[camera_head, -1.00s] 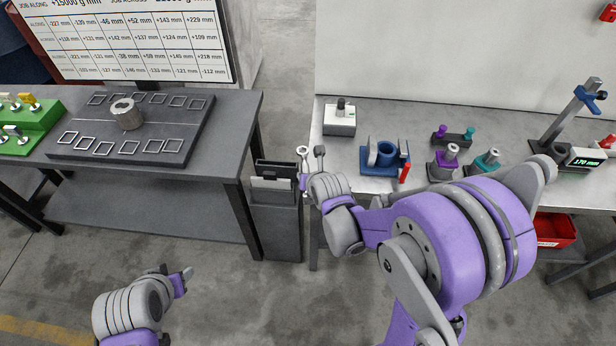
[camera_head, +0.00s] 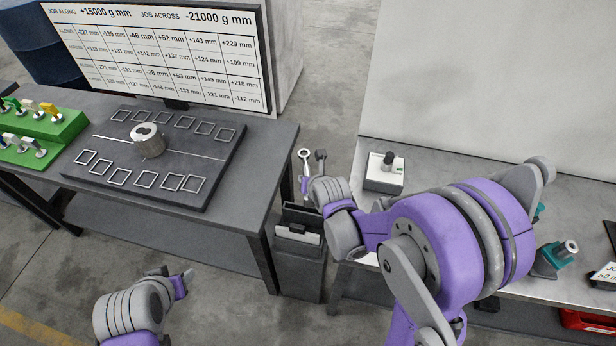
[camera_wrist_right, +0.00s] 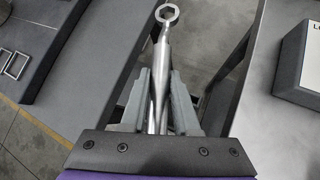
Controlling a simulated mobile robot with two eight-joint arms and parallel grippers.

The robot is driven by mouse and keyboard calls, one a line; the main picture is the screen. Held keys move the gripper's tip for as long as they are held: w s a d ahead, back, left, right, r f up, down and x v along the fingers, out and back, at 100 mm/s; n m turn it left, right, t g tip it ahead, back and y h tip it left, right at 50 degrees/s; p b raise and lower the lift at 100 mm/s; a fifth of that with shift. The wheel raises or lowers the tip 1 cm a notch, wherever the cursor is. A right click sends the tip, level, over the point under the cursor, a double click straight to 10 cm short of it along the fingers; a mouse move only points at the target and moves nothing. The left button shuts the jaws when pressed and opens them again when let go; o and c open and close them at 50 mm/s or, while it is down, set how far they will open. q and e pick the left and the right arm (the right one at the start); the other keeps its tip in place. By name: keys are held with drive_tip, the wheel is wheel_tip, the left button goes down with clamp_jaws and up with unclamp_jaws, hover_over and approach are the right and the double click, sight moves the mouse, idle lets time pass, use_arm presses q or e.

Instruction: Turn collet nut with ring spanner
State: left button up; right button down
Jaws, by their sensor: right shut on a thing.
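A ring spanner (camera_wrist_right: 160,85) with a bare metal handle and a ring head is held in my right gripper (camera_wrist_right: 160,105), which is shut on its handle. In the head view the spanner's ring (camera_head: 304,155) points up, above the gap between the two tables. My right gripper (camera_head: 313,178) is partly hidden by my own wrist there. My left gripper (camera_head: 186,276) hangs low at the lower left, apart from everything; its fingers are too small to judge. No collet nut can be clearly made out; a metal cylinder (camera_head: 148,142) with a hole on top stands on the dark plate.
The dark plate (camera_head: 215,165) with square outlines lies on the left table (camera_head: 276,150). A green rack (camera_head: 45,140) with coloured pieces is at far left. A dark bin (camera_head: 298,262) stands between the tables. A white box (camera_head: 384,180) and a teal holder (camera_head: 548,262) are on the right table.

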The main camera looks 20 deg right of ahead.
use_arm(q)
drive_tip(key=s+f+b, duration=0.3)
drive_tip(key=s+f, duration=0.1)
drive_tip(key=f, duration=0.2)
use_arm(e)
drive_tip(key=s+f, duration=0.6)
drive_tip(key=f, duration=0.4)
use_arm(q)
drive_tip(key=w+r+p, duration=0.2)
drive_tip(key=r, duration=0.1)
drive_tip(key=w+r, duration=0.1)
drive_tip(key=shift+r+p, duration=0.4)
use_arm(e)
drive_tip(key=w+d+r+m+g+h, duration=0.1)
drive_tip(key=d+r+m+g+h, duration=0.2)
drive_tip(key=d+r+m, duration=0.3)
drive_tip(key=w+d+r+m+g+h, duration=0.2)
drive_tip(key=d+r+m+h, duration=0.3)
drive_tip(key=r, duration=1.1)
drive_tip(key=shift+d+r+m+g+h, duration=0.3)
drive_tip(key=shift+d+r+m+g, duration=0.1)
drive_tip(key=shift+d+m, duration=0.7)
drive_tip(key=shift+a+f, duration=0.1)
drive_tip(key=shift+a, duration=0.05)
